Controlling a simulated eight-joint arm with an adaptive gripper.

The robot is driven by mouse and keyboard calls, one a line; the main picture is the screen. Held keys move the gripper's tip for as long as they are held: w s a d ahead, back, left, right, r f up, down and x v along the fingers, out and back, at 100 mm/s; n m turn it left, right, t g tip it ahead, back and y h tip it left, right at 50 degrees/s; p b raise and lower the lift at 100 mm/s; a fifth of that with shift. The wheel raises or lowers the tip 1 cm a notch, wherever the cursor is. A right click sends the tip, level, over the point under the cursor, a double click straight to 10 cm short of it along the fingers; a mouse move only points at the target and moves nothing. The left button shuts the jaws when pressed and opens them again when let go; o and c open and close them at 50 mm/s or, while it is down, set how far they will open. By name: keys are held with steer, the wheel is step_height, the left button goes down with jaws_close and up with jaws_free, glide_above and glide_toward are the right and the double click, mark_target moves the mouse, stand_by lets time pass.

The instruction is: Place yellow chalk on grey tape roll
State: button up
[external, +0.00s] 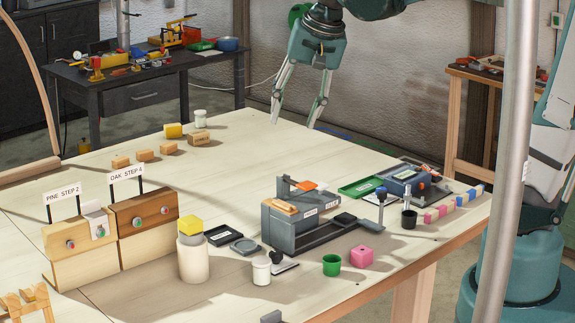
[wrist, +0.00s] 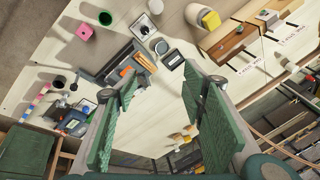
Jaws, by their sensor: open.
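A yellow block (external: 190,224), which looks like the chalk, sits on a grey round piece (external: 189,239) on top of a cream cylinder (external: 194,262). The yellow block also shows in the wrist view (wrist: 210,19). I cannot tell whether that grey piece or the flat grey disc (external: 243,246) on the table beside it is the tape roll. The disc shows in the wrist view (wrist: 161,47) with nothing on it. My gripper (external: 296,115) is open and empty, high above the back of the table, well apart from both. Its fingers (wrist: 160,92) frame bare tabletop.
A grey fixture (external: 295,228) with an orange piece stands mid-table. A black tray (external: 223,235), a white jar (external: 261,270), a green cup (external: 331,265) and a pink block (external: 361,256) are near. Labelled wooden boxes (external: 145,228) stand left. The table's back middle is clear.

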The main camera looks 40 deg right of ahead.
steer(key=s+d+f+n+t, duration=0.1)
steer(key=s+d+n+t, duration=0.2)
steer(key=s+d+n, duration=0.5)
steer(key=s+d, duration=0.2)
steer(key=s, duration=0.4)
steer(key=shift+d+f+h, duration=0.3)
steer(key=shift+f+h, duration=0.05)
steer(key=shift+h, duration=0.05)
steer(key=shift+s, duration=0.1)
